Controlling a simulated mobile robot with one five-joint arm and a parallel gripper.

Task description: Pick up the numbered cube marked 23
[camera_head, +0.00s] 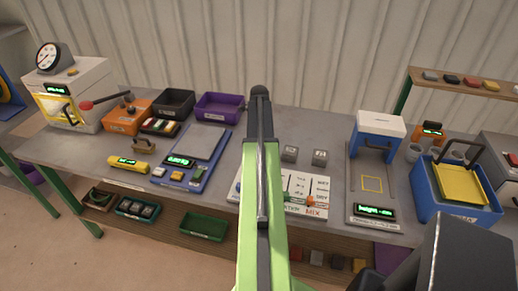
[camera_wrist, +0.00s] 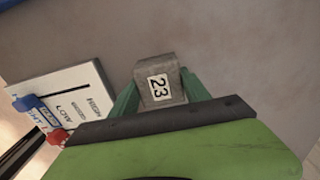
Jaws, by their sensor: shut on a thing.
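The grey cube marked 23 (camera_wrist: 160,84) sits between the two green fingers of my gripper (camera_wrist: 161,91) in the wrist view. The fingers press on its left and right sides, and its label faces the wrist camera. I cannot tell whether the cube touches the bench or hangs above it. In the head view, my green arm runs up the middle and hides my gripper and this cube. Two other grey cubes, one nearer the arm (camera_head: 290,153) and one to its right (camera_head: 320,157), stand on the bench; their marks are too small to read.
A white board with sliders (camera_head: 306,192) lies right of the arm; it also shows at left in the wrist view (camera_wrist: 78,105). A blue-and-white press (camera_head: 380,130) stands further right. A purple bin (camera_head: 219,106) and a blue tray (camera_head: 197,160) are left of the arm.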

